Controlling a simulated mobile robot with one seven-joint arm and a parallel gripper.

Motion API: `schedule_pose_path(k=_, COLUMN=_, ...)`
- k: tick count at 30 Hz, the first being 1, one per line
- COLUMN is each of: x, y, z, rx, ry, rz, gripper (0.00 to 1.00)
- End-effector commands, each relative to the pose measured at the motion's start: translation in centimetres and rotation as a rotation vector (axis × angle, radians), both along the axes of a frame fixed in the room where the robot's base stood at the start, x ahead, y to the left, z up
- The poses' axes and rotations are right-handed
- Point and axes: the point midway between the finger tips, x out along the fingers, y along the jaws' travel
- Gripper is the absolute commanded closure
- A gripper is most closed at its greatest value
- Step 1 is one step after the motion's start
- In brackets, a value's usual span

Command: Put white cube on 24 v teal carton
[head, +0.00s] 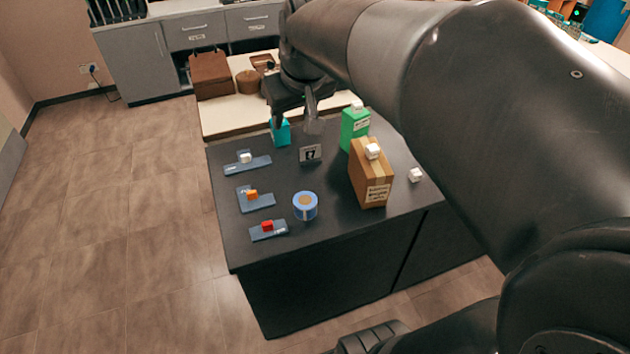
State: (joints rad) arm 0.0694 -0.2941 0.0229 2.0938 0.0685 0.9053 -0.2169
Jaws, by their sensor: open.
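The teal carton (281,134) stands at the back left of the dark table, partly hidden behind my gripper. Any marking on it is not readable. My gripper (296,122) is open, fingers pointing down, over or just in front of the teal carton's top; I see nothing between the fingers. White cubes sit on a blue plate (246,158) at the left, on the green carton (355,128), and on the brown carton (376,185). Another white cube (415,175) lies on the table at the right. The top of the teal carton is largely hidden.
Blue plates hold an orange block (252,194) and a red block (267,226) at the left. A blue roll (305,206) and a small dark sign (310,153) stand mid-table. Behind is a pale bench (225,117) with brown boxes. My arm hides the right side.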

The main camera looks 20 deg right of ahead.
Motion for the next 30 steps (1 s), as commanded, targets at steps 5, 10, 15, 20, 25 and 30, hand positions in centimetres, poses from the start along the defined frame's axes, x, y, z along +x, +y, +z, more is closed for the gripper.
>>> schedule_pose_path(k=5, x=-7.1, y=0.5, z=-1.1, rx=0.010, ry=-0.024, rz=-0.051, gripper=0.52)
schedule_pose_path(k=10, x=-12.5, y=0.7, z=-3.3, rx=0.024, ry=-0.039, rz=-0.096, gripper=0.52)
schedule_pose_path(k=15, x=-15.4, y=0.7, z=-4.9, rx=0.033, ry=-0.048, rz=-0.124, gripper=0.52)
schedule_pose_path(k=20, x=-16.2, y=0.7, z=-5.5, rx=0.036, ry=-0.050, rz=-0.133, gripper=0.52)
schedule_pose_path(k=25, x=-16.2, y=0.7, z=-5.5, rx=0.036, ry=-0.050, rz=-0.133, gripper=0.52)
schedule_pose_path(k=30, x=-16.2, y=0.7, z=-5.5, rx=0.036, ry=-0.050, rz=-0.133, gripper=0.52)
